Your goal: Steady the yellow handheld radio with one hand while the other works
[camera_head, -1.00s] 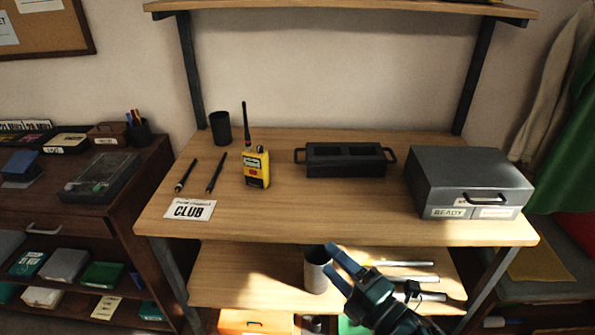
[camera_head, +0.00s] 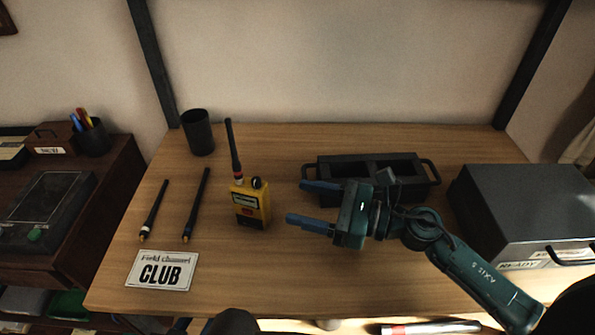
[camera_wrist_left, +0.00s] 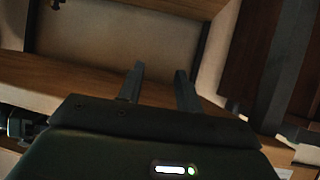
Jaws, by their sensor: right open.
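The yellow handheld radio (camera_head: 251,204) stands upright on the wooden table, its black antenna (camera_head: 233,150) pointing up and a dark knob (camera_head: 257,183) on top. My right gripper (camera_head: 297,202) is open and empty to the right of the radio, its two blue fingers pointing left toward it with a gap between. My left gripper (camera_wrist_left: 160,67) shows in the left wrist view with its fingers apart and nothing between them. The radio is not visible in that view. In the head view, only a dark part at the bottom edge may belong to my left arm.
Two loose antennas (camera_head: 153,210) (camera_head: 196,205) lie left of the radio, behind a "CLUB" card (camera_head: 161,271). A black cup (camera_head: 198,132) stands at the back. A black two-slot holder (camera_head: 325,170) is behind my right gripper, and a grey drawer box (camera_head: 520,205) is at right.

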